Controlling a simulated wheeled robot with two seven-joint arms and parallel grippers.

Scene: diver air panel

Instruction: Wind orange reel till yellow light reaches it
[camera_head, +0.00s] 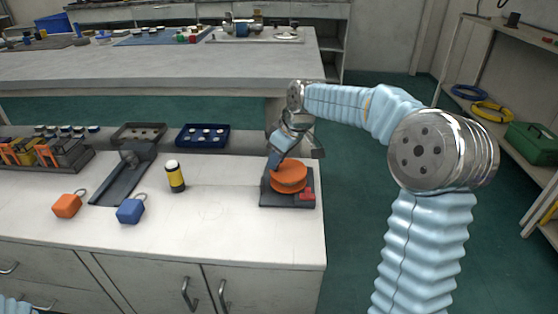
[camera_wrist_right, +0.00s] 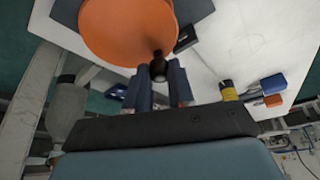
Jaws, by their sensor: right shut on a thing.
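The orange reel (camera_head: 289,177) sits on a dark base plate near the right end of the white bench; it fills the top of the wrist view (camera_wrist_right: 125,30). My right gripper (camera_head: 274,163) reaches it from behind. In the wrist view, my right gripper (camera_wrist_right: 160,82) is shut on the reel's dark crank knob (camera_wrist_right: 158,68). The yellow light (camera_head: 175,176), with a dark base and pale top, stands upright on the bench, left of the reel and apart from it. My left gripper is out of view.
A blue padlock-like block (camera_head: 131,210) and an orange one (camera_head: 67,205) lie front left of the light. A dark grey ramp-like stand (camera_head: 122,178) is between them and the rear trays. A blue tray (camera_head: 203,135) stands behind. Bench between light and reel is clear.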

